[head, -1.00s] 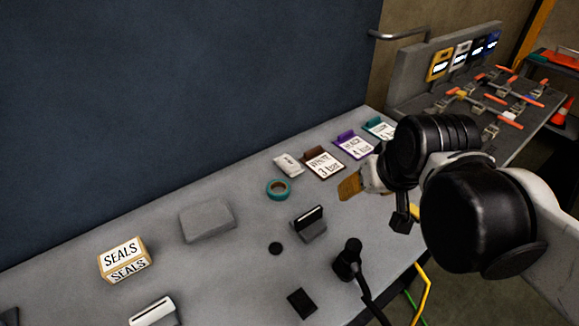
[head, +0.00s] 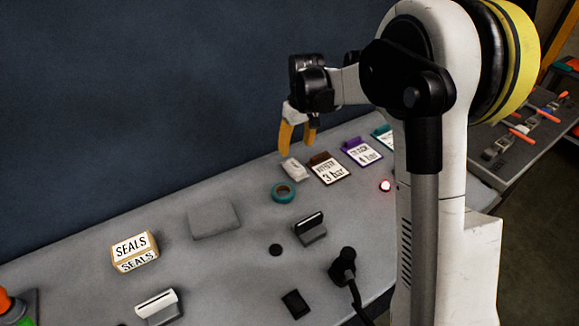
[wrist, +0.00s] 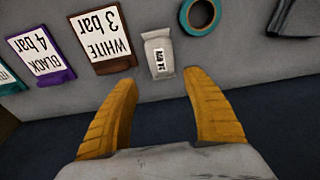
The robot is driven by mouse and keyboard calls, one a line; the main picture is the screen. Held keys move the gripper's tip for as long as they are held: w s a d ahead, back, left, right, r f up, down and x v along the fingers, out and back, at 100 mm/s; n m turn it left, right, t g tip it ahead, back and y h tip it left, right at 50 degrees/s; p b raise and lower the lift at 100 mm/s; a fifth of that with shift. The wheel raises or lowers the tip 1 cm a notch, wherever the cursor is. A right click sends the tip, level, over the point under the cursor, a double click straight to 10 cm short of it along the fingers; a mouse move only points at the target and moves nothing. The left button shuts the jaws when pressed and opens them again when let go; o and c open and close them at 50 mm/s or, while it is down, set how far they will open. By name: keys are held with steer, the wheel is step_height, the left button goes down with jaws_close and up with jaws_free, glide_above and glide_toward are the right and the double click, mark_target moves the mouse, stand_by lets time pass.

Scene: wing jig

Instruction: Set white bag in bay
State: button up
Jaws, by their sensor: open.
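The white bag (head: 295,169) is a small pale pouch with a dark printed label. It lies on the grey bench near the back edge, left of the brown-topped card reading WHITE 3 bar (head: 328,170). In the wrist view the bag (wrist: 159,54) lies just beyond the fingertips, slightly left of the middle of the gap. My gripper (head: 297,150) has orange fingers, points down and is above the bag. In the wrist view my gripper (wrist: 158,82) is open with nothing between its fingers. I cannot identify the bay for certain.
A teal tape roll (head: 283,193) lies close to the bag. Purple BLACK 4 bar (head: 362,151) and teal cards stand to the right. A SEALS box (head: 135,251), grey block (head: 213,218) and black-topped stand (head: 311,229) occupy the bench. A dark blue wall rises behind.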

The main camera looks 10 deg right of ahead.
mark_target(295, 165)
steer(key=f, duration=0.1)
steer(key=f+b, duration=0.1)
steer(key=f, duration=0.2)
steer(key=shift+w+a+f, duration=0.1)
steer(key=shift+w+f, duration=0.1)
steer(key=shift+w, duration=0.05)
steer(key=f+b, duration=0.1)
steer(key=f, duration=0.2)
steer(key=f+b, duration=0.1)
steer(key=f, duration=0.1)
steer(key=shift+s+b, duration=0.3)
steer(key=shift+b, duration=0.05)
steer(key=shift+w+a+f, duration=0.1)
steer(key=shift+f, duration=0.2)
steer(key=shift+r, duration=0.1)
steer(key=c, duration=1.1)
steer(key=shift+r, duration=0.1)
